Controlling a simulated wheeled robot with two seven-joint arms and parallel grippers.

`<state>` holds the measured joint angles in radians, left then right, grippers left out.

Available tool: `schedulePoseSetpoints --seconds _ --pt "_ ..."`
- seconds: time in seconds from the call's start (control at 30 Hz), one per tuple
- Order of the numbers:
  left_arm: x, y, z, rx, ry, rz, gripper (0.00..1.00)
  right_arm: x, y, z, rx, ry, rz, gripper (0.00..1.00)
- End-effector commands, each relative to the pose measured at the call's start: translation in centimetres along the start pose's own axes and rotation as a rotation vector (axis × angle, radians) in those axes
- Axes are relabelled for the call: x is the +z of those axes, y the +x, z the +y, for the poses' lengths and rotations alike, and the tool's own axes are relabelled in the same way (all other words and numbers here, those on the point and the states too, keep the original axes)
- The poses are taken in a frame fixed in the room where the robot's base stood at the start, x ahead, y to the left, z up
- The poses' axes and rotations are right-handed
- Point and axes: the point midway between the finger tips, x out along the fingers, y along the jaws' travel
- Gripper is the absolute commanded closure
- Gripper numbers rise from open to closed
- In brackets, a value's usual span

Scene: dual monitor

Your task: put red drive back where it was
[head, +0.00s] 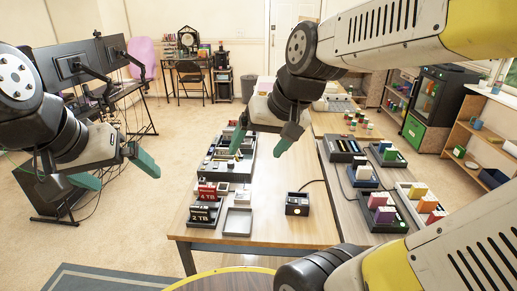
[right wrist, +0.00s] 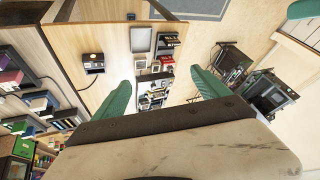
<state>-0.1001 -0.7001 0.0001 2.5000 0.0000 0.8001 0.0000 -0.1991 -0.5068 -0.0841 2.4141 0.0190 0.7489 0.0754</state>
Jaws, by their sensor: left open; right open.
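A red drive marked 4 TB (head: 207,191) stands in a dark holder near the left edge of the wooden table (head: 270,236). A black drive marked 2 TB (head: 203,214) stands in a holder in front of it. A small red patch (right wrist: 166,59), perhaps the red drive, shows in the right wrist view. My right gripper (head: 262,140) is open and empty, above the table beyond the red drive; its two green fingers also show in the right wrist view (right wrist: 163,92). My left gripper (head: 116,168) is open and empty, left of the table over the floor.
A grey shallow tray (head: 237,221) is right of the 2 TB drive. A small black dock (head: 297,204) with a cable stands further right. Trays of small parts fill the table's left side. Racks of coloured drives (head: 383,207) stand at right. The table middle is bare.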

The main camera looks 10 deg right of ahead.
Motion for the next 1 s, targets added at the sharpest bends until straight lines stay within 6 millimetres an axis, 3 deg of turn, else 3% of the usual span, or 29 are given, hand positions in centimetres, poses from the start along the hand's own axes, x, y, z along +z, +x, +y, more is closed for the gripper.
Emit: schedulePoseSetpoints --seconds 0.1,0.27,1.0 --pt "0.0 0.0 0.0 0.000 0.000 0.000 0.00 2.3 -2.0 0.6 0.032 -0.049 0.042 0.15" --pt "0.0 0.0 0.0 0.000 0.000 0.000 0.00 3.8 -2.9 0.9 0.058 -0.085 0.059 0.15" --pt "0.0 0.0 0.0 0.000 0.000 0.000 0.00 3.9 -2.9 1.0 0.058 -0.088 0.061 0.15"
